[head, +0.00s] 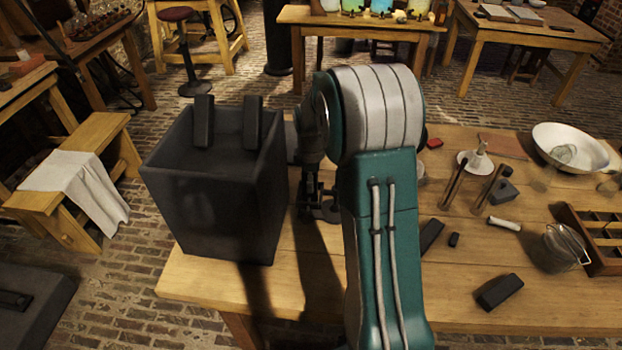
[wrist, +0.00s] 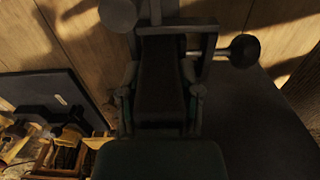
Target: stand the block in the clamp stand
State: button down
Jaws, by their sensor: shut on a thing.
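My gripper (wrist: 161,102) is shut on a dark block (wrist: 160,75), one finger on each side of it. The block's far end lies at the dark frame of the clamp stand (wrist: 180,28), which has a round knob on each side. I cannot tell whether the block is inside the frame or only in front of it, nor whether it touches the frame. In the head view my gripper (head: 314,190) is low over the table beside the big dark jar. My arm and the shadow hide most of the block and the stand there.
The big dark jar (head: 210,205), with two dark bars (head: 204,120) at its rim, stands close left of my gripper. Right of my arm lie several dark blocks (head: 498,292), a white bowl (head: 570,145), a wire-handled glass jar (head: 566,247) and a wooden divided tray (head: 590,240).

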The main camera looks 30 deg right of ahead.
jog(key=shift+f, duration=0.35)
jog(key=shift+c, duration=1)
grip_release()
notch_tip(320, 180, up, 11)
jog(key=shift+w, duration=0.1)
jog(key=shift+r, duration=0.4)
